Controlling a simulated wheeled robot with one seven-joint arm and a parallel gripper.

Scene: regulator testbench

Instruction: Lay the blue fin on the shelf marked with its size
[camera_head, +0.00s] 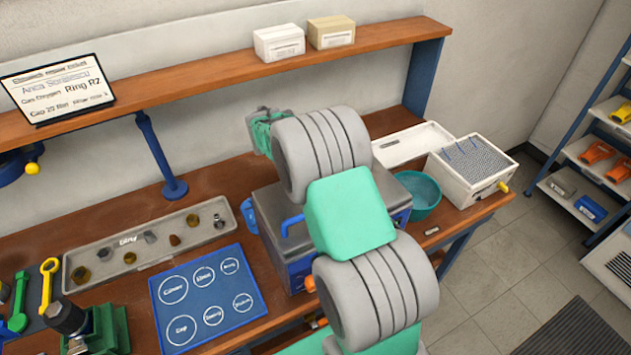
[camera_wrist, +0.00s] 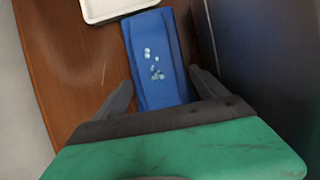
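The blue fin (camera_wrist: 158,50), a long blue piece with pale dots, lies on brown wood in the wrist view. My gripper (camera_wrist: 161,77) has its two dark fingers spread, one along each long side of the fin. The fingertips look very close to its edges; I cannot tell whether they touch. In the head view my green gripper (camera_head: 263,130) is behind my arm, and this fin is not visible. The shelf rack (camera_head: 578,152) stands at the right edge, with yellow, orange, grey and blue pieces on its tiers. Its size marks are not readable.
A white container (camera_wrist: 110,8) borders the fin's far end. Open tiled floor (camera_head: 500,270) lies between bench and rack, with a dark mat (camera_head: 575,330).

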